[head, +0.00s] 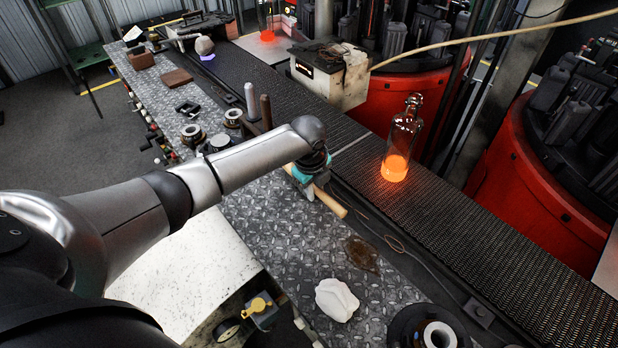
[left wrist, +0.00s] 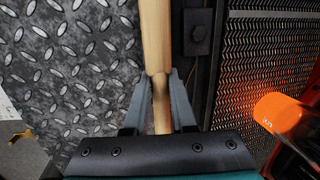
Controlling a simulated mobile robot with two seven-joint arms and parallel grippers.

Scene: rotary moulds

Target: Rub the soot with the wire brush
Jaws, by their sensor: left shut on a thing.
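My left gripper (head: 308,178) is over the near part of the diamond-plate bench, its arm reaching in from the left. It is shut on a pale wooden handle (head: 330,201), taken as the wire brush's. In the left wrist view the handle (left wrist: 156,35) runs between the two fingers (left wrist: 159,84) and out beyond them. I see no bristles; that end is hidden or out of view. A dark brown patch (head: 362,254), probably the soot, lies on the plate to the lower right of the gripper, apart from the handle. My right gripper is not in view.
A glowing orange-bottomed glass bottle (head: 396,160) stands on the dark conveyor (head: 480,232) to the right. A crumpled white thing (head: 336,299) lies nearer on the bench. A black ring-shaped part (head: 438,335) sits at the bottom. Bare plate (head: 275,226) shows left of the patch.

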